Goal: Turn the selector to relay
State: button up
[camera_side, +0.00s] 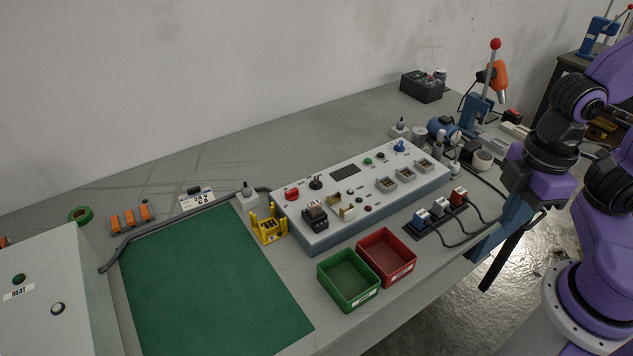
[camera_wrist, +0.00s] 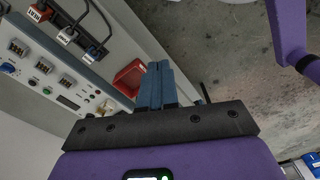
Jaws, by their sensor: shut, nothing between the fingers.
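The grey control panel (camera_side: 335,226) lies on the table and carries several knobs and sockets. On its top are a red knob (camera_side: 291,194), a black knob (camera_side: 316,183) and a blue knob (camera_side: 399,147). I cannot tell which is the selector or read its relay mark. In the wrist view the panel (camera_wrist: 38,50) is at the left, with the blue knob (camera_wrist: 8,68) near the edge. My gripper (camera_side: 478,255) is beyond the table's front edge, right of the panel and apart from it. Its blue fingers (camera_wrist: 155,70) are together and empty.
A red bin (camera_side: 386,258) and a green bin (camera_side: 348,281) stand in front of the panel. A block of cabled plugs (camera_side: 438,213) lies between the panel and my gripper. The green mat (camera_side: 205,280) is clear.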

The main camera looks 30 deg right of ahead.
jog(key=o, duration=0.5)
jog(key=shift+o, duration=0.9)
jog(key=w+a+r+m, duration=0.2)
jog(key=w+a+m, duration=0.3)
jog(key=w, duration=0.5)
jog(key=shift+a+r, duration=0.25)
jog(key=shift+a, duration=0.65)
jog(key=m, duration=1.6)
send_over(316, 180)
notch_tip(316, 180, down, 3)
notch_tip(316, 180, down, 16)
jog(key=shift+f, duration=0.15)
grip_shut()
